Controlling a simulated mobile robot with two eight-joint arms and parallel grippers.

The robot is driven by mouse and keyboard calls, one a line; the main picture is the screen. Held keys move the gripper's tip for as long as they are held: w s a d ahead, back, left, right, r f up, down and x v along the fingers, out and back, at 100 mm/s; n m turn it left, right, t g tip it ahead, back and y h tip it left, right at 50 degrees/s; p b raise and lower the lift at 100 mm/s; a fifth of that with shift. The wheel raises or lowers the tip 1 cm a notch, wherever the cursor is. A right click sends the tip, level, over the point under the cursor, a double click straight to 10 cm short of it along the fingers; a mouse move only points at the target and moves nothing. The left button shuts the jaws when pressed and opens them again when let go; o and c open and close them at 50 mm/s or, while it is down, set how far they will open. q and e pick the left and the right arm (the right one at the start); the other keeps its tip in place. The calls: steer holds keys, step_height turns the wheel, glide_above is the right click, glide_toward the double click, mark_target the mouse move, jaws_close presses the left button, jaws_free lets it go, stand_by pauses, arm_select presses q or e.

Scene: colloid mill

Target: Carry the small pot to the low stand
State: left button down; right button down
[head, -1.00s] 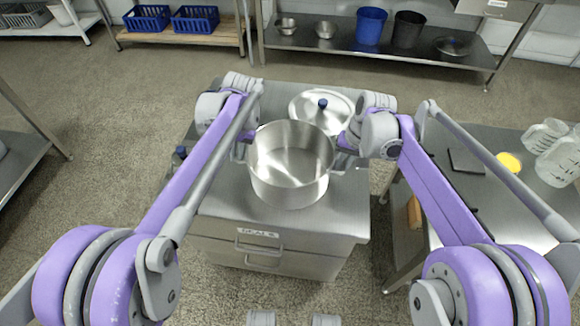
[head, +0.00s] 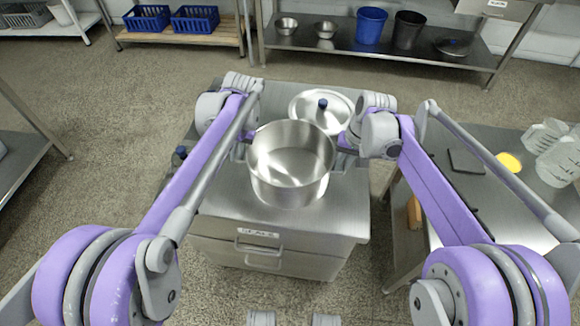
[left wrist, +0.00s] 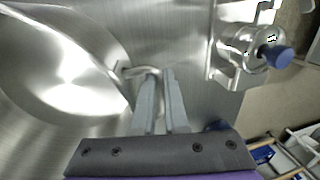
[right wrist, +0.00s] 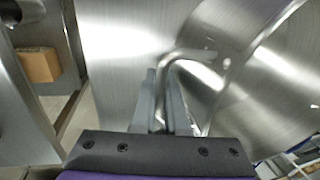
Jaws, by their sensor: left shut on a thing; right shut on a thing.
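The small pot (head: 290,188) is a steel, open-topped, empty-looking pot with two side handles. It is upright above or on the steel top of a drawer cabinet; I cannot tell whether its base touches. My left gripper (left wrist: 160,78) is shut on the left handle (left wrist: 140,70), beside the pot wall. My right gripper (right wrist: 163,75) is shut on the right handle (right wrist: 190,56). In the head view the fingers are mostly hidden behind my arms. I cannot tell which surface is the low stand.
The drawer cabinet (head: 225,208) has a lid with a blue knob (head: 323,103) behind the pot. A steel table (head: 510,225) with clear jugs (head: 562,162) is at right. A back shelf (head: 385,52) holds bowls and buckets. The floor at left (head: 110,115) is clear.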

arm_select(q)
steer(key=shift+r, duration=0.15)
arm_select(e)
steer(key=shift+r, duration=0.15)
